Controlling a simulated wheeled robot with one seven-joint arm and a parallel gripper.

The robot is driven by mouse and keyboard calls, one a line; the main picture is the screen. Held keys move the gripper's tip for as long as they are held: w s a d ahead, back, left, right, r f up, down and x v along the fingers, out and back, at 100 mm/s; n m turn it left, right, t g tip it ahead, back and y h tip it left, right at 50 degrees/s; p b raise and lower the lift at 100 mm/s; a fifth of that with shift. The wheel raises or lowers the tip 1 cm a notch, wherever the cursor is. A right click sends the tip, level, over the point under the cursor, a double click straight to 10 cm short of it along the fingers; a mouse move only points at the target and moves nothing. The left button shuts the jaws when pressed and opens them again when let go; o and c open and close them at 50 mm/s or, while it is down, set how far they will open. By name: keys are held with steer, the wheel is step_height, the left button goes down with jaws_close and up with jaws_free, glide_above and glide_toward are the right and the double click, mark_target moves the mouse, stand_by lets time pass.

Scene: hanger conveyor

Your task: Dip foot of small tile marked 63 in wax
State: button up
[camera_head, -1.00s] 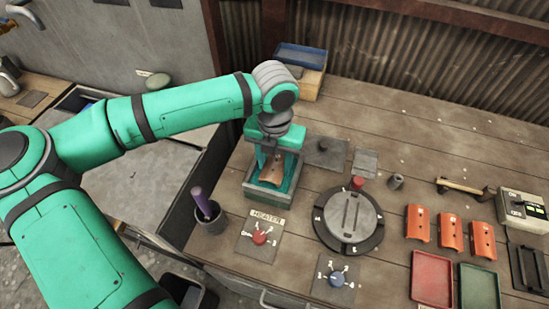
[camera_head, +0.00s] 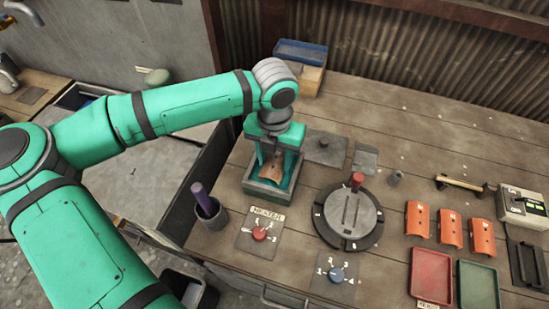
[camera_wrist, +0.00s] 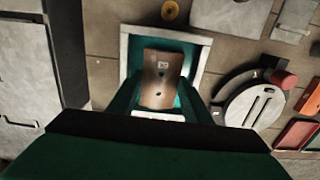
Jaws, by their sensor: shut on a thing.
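A small brown-orange tile (camera_wrist: 162,78) with a white label is between the fingers of my gripper (camera_wrist: 160,108); the label's number is too small to read. In the head view, my gripper (camera_head: 271,160) is shut on the tile (camera_head: 266,172) over a square grey tray (camera_head: 256,188) with a teal inside. The tray's pale rim also shows around the tile in the wrist view (camera_wrist: 198,52). The tile's lower end is at the tray; I cannot tell how deep it sits.
A round grey device (camera_head: 348,215) with a red knob stands to the right. Several orange tiles (camera_head: 450,229) lie at the right, behind red (camera_head: 431,277) and green (camera_head: 479,287) trays. A cup (camera_head: 210,213) stands left of the heater dial.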

steer(key=shift+f, duration=0.6)
stand_by(0.3)
steer(key=shift+r, duration=1.65)
stand_by(1.7)
steer(key=shift+r, duration=2.35)
